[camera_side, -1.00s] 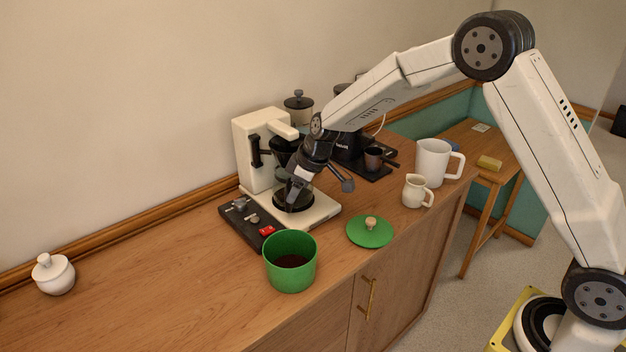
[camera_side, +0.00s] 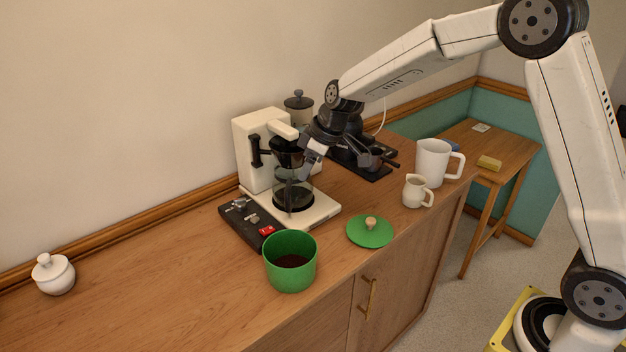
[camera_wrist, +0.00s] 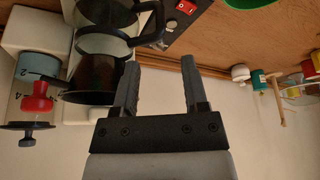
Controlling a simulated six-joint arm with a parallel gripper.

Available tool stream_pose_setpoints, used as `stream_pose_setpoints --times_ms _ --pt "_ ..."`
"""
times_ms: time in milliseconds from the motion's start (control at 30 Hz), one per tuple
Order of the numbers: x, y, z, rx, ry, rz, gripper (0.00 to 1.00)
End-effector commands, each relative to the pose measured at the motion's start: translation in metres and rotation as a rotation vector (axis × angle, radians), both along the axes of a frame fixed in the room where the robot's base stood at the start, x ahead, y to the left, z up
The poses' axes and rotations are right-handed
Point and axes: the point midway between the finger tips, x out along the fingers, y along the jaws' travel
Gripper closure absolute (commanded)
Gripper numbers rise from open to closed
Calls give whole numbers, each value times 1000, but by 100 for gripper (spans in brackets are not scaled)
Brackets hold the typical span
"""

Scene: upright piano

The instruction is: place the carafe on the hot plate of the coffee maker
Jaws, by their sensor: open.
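The white coffee maker (camera_side: 256,165) stands against the wall. The glass carafe (camera_side: 292,192) with dark contents is upright on the hot plate at its base (camera_side: 323,208), below the black filter holder (camera_side: 287,152). My gripper (camera_side: 308,168) is up beside the carafe, on its right, tilted down and empty. In the wrist view my gripper (camera_wrist: 158,65) has its two fingers apart with nothing between them. The carafe's black handle (camera_wrist: 153,25) is ahead of the fingertips, clear of them. The carafe's glass body (camera_wrist: 103,43) shows at top left, partly cut off.
A green pot (camera_side: 291,262) and green lid (camera_side: 370,232) are in front. A black control panel (camera_side: 243,218) lies beside the base. The counter at left is mostly clear.

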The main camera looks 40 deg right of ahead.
Motion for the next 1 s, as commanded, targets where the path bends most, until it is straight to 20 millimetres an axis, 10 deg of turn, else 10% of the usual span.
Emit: stream_pose_setpoints --times_ms 533,1000 --pt "-20 -3 -3 -7 23 -55 43" --pt "-146 -20 -27 -43 124 -366 43"
